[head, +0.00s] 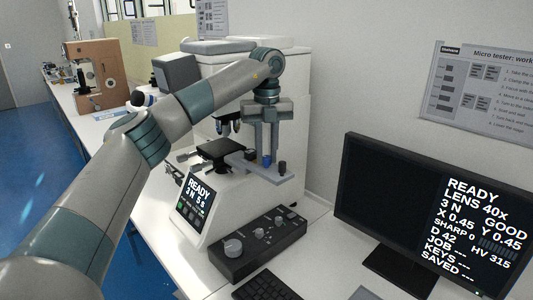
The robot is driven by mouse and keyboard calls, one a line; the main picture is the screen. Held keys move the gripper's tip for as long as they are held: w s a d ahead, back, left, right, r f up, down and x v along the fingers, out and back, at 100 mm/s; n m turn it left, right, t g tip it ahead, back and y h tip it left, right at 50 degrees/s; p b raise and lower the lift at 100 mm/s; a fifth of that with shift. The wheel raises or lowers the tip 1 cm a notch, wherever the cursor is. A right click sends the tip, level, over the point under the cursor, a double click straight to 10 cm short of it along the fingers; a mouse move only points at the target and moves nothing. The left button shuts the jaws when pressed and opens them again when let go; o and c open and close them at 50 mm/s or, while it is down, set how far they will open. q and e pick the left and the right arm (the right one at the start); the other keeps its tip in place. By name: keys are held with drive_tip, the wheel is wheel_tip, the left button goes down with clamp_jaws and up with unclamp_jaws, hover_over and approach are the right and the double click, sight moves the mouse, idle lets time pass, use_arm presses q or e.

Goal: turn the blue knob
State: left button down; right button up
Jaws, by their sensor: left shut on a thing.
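The blue knob (266,161) stands on a grey bracket (258,170) at the right side of the white hardness tester (213,75). My left gripper (266,154) comes down from above and is shut on the blue knob. Its fingers hide part of the knob. A dark knob (283,167) stands on the same bracket, just right of the gripper. My right gripper is not in view.
A black control box (250,246) with several knobs lies in front of the tester. A monitor (425,215) stands at the right and reads READY, LENS 40x. A keyboard (266,287) lies at the bottom. A brown tester (100,75) stands farther left along the bench.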

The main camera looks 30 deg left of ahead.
sight(267, 157)
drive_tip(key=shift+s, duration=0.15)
use_arm(q)
drive_tip(key=c, duration=1.6)
unclamp_jaws()
drive_tip(key=shift+o, duration=0.2)
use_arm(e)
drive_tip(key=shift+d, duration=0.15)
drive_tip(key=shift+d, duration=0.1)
use_arm(q)
drive_tip(key=shift+r, duration=0.15)
